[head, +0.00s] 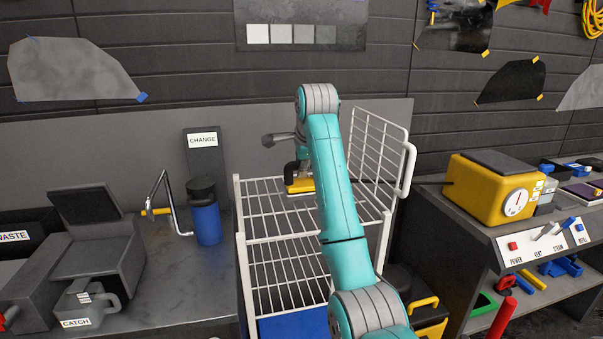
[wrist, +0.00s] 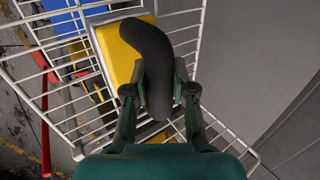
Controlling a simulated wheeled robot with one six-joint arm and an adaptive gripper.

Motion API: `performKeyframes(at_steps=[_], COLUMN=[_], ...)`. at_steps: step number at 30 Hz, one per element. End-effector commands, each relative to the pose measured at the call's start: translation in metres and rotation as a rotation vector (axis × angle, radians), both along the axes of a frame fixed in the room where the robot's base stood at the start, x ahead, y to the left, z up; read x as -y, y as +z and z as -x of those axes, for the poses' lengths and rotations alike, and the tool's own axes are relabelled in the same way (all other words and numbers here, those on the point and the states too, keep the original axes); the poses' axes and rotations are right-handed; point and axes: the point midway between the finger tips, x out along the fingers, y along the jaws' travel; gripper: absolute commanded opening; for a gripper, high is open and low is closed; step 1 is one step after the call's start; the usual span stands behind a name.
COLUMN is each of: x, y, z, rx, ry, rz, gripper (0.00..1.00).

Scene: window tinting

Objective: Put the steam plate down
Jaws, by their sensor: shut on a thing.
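The steam plate (head: 301,187) is a yellow block over the top shelf of the white wire rack (head: 240,262). In the wrist view the yellow steam plate (wrist: 126,42) has a thick dark curved handle (wrist: 155,62). My gripper (wrist: 159,93) is shut on this handle, one finger at each side. In the head view my gripper (head: 299,168) is partly hidden by my arm. I cannot tell whether the plate touches the shelf wires. The rack's wires (wrist: 100,120) show around and below the plate in the wrist view.
A blue bottle (head: 207,222) and a bent metal tap (head: 168,195) stand on the left counter. The rack has a raised wire side (head: 380,150) at right. A yellow steamer box (head: 490,190) stands on the right bench. Bare top-shelf wires lie in front of the plate.

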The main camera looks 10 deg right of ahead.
Motion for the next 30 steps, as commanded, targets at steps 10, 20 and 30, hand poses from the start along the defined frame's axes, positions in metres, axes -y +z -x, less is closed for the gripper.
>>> performKeyframes(at_steps=[10,20,30], x=[0.0,0.0,0.001], y=[-0.019,-0.022,-0.017], z=[0.0,0.0,0.0], rx=[0.003,0.0,0.002], ry=[0.0,0.0,0.0], rz=[0.0,0.0,0.0], gripper=[0.0,0.5,0.5])
